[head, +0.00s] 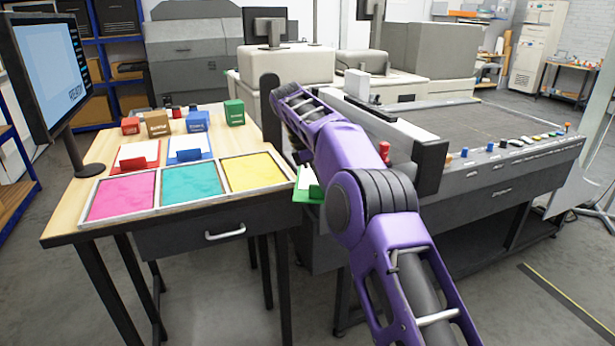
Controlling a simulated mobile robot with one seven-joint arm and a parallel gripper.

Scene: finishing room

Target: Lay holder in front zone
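A red holder (138,163) and a blue holder (190,156), each with a white card, stand on the wooden table behind the coloured zones. A green holder (306,197) with a white piece shows at the table's right edge, partly hidden by my purple arm. I cannot tell what supports it. Three framed zones line the table's front: pink (122,196), teal (190,183) and yellow (253,171); all are empty. A dark part, perhaps of my gripper (302,156), shows just above the green holder. My arm hides the fingers, so their state and any grasp are unclear.
Small red (130,126), tan (157,125), blue (197,122) and green (234,113) blocks stand at the table's back. A monitor (52,70) stands at the left. A large grey machine (480,180) with several knobs is close on the right, behind my arm.

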